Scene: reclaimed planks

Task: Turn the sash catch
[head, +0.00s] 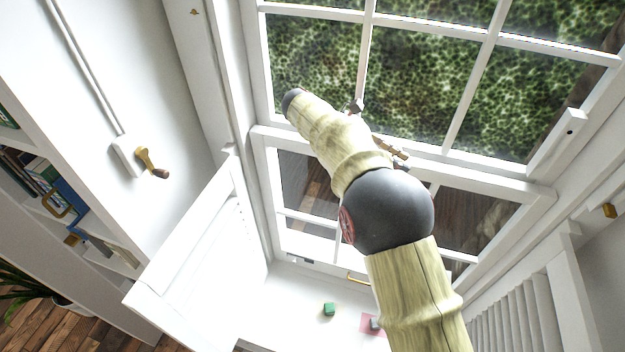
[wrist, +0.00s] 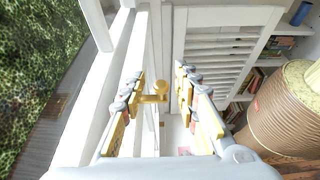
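The brass sash catch (wrist: 155,97) shows in the wrist view, on the white window rail, with a knob-like end and a short lever. My gripper (wrist: 159,76) is open, with one finger on each side of the catch in that view. I see a gap between the catch and the right finger; whether the left finger touches it I cannot tell. In the head view my arm hides the catch, and only parts of the fingers show beside the arm. The lower window sash (head: 499,188) has its top rail behind my arm.
A brass pull (head: 357,278) is low on the window. An open white shutter (head: 190,240) stands at left, a louvred one (head: 515,315) at right. A crank (head: 148,160) is on the left wall.

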